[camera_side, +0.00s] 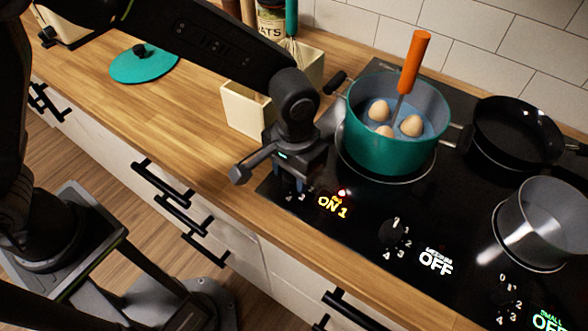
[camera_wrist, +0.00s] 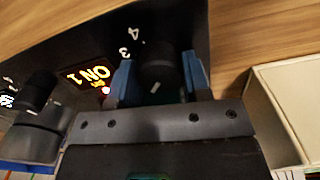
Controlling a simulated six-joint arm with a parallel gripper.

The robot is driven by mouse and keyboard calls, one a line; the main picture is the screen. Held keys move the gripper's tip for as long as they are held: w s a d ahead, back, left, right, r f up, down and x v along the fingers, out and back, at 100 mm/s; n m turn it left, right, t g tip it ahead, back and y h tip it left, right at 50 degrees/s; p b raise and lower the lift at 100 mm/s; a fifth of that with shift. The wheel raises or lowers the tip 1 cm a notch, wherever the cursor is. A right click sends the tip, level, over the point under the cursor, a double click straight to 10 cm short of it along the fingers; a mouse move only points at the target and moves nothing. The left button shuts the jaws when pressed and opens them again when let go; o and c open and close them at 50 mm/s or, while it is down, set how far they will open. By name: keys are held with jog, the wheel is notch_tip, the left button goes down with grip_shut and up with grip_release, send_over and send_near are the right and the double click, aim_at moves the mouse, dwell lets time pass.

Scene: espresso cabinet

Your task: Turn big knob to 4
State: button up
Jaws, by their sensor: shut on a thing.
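The big knob (camera_wrist: 158,66) is black and round, with a small white mark on its side. It sits between the two blue fingers of my gripper (camera_wrist: 160,80), which is shut on it. The printed 3 and 4 show beside it in the wrist view. The big burner's display (camera_side: 332,206) glows orange and reads ON 1, with a small red light by it. In the side view my gripper (camera_side: 289,185) points down at the left front corner of the black cooktop and hides most of the knob.
A teal pot (camera_side: 385,150) with eggs and an orange-handled tool stands on the burner behind my gripper. A medium knob (camera_side: 394,236) sits to the right, its display reading OFF. A steel pot (camera_side: 548,218), black pan (camera_side: 515,130) and cream box (camera_side: 245,112) stand around.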

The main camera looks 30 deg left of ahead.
jog(key=m, duration=0.7)
jog(key=shift+d, duration=0.1)
jog(key=m, duration=0.7)
jog(key=shift+m, duration=0.3)
jog(key=m, duration=0.4)
jog(key=shift+s+m, duration=0.1)
jog(key=shift+m, duration=2.5)
jog(key=o, duration=0.9)
